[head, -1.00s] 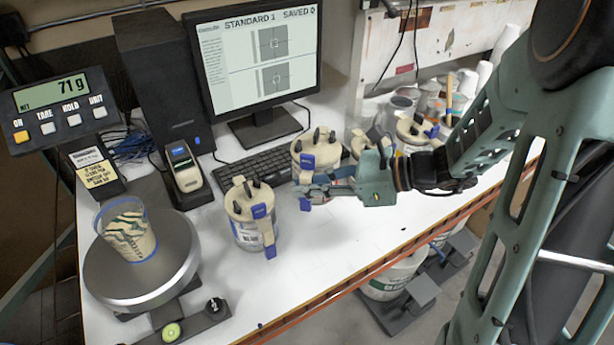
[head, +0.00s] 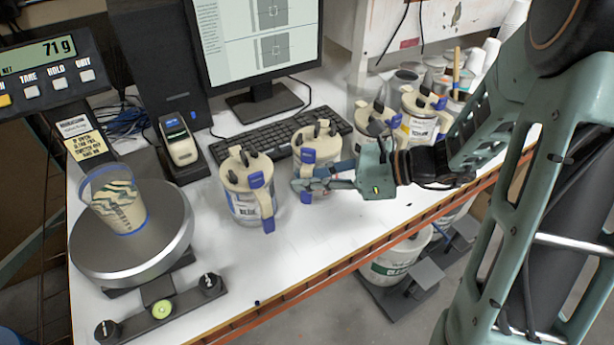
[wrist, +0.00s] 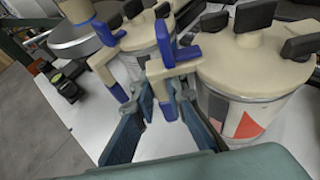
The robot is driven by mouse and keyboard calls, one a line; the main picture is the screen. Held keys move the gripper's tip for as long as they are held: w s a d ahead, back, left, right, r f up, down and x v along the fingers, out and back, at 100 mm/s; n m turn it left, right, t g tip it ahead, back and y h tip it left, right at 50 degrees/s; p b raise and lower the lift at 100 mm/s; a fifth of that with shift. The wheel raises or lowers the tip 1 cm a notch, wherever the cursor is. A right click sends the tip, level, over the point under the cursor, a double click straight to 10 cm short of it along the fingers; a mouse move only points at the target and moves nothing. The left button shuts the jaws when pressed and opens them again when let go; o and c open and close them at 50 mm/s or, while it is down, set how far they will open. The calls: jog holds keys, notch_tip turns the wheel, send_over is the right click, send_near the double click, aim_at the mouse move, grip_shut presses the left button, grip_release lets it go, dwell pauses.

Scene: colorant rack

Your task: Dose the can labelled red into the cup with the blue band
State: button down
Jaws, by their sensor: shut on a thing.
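The second can from the left (head: 301,139) stands upright on the table. In the wrist view this can (wrist: 262,118) has a beige lid, dark knobs and a label with a red patch; I cannot read its name. My gripper (head: 300,186) is shut on its beige handle with the blue tip; in the wrist view the fingers (wrist: 166,108) sit either side of that handle. The cup with the blue band (head: 118,208) stands on the round scale (head: 120,262) at the left. The scale display (head: 40,55) reads 71 g.
A can labelled blue (head: 240,204) stands just left of the held can, close to my fingers. More cans (head: 420,125) stand to the right. The keyboard (head: 282,135) and monitor (head: 255,50) are behind.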

jog(key=shift+f+b, duration=0.45)
jog(key=shift+f, duration=0.05)
dwell(0.5)
jog(key=c, duration=1.9)
grip_release()
jog(key=shift+c, duration=0.2)
jog(key=shift+o, duration=0.3)
jog(key=shift+d, duration=0.1)
jog(key=v, duration=1.2)
